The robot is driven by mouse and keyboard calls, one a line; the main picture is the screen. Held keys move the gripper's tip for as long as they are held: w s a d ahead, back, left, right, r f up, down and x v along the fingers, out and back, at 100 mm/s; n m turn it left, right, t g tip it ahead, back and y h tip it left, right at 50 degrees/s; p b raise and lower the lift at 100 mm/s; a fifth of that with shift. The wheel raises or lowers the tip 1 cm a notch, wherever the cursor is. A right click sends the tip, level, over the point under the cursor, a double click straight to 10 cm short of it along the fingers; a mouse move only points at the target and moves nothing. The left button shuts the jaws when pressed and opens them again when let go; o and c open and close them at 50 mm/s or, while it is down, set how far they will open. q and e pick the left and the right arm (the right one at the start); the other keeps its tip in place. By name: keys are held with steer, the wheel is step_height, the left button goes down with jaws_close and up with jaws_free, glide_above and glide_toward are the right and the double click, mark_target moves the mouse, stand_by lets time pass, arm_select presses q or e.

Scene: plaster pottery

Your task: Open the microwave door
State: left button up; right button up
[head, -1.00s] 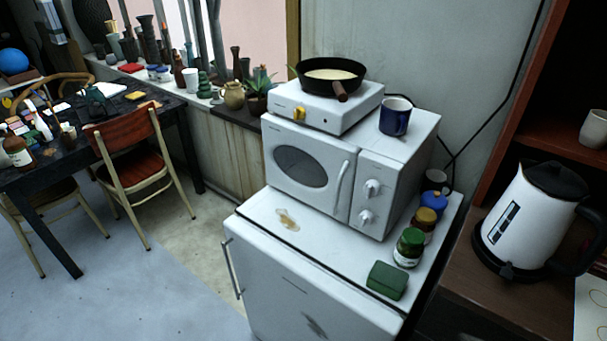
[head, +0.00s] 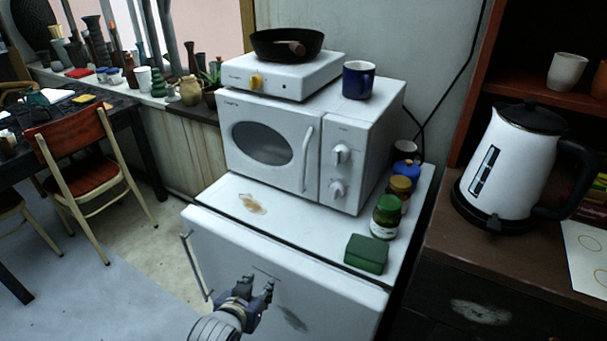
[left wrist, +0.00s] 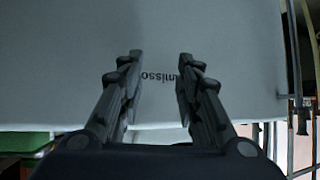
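The white microwave (head: 362,165) stands on a small white fridge (head: 225,235) in the head view. Its door (head: 262,147) is shut, with a dark oval window and an upright handle (head: 307,158) on the door's right side, left of the two knobs. My left gripper (head: 257,283) is in front of the fridge's front face, below and apart from the microwave. In the left wrist view its two fingers (left wrist: 160,90) are spread with nothing between them, facing a white surface with dark lettering. My right gripper is not in view.
A hot plate (head: 290,80) with a black pan (head: 286,45) and a blue mug (head: 358,80) stand on the microwave. Jars (head: 386,217) and a green box (head: 367,254) line the fridge top's right side. A kettle (head: 507,165) stands farther right. The fridge top before the door is mostly clear.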

arm_select(q)
steer(key=shift+t, duration=0.9)
steer(key=r, duration=0.5)
steer(key=r+b, duration=0.1)
steer(key=r, duration=0.2)
steer(key=shift+w+d, duration=0.3)
steer(key=shift+w, duration=0.05)
steer(key=m+t+h, duration=0.1)
steer(key=t+h, duration=0.2)
steer(key=t, duration=0.2)
glide_toward(302, 164)
steer(key=x, duration=1)
steer(key=shift+w+d+p, duration=0.2)
steer(key=shift+w+p, duration=0.1)
jaws_close()
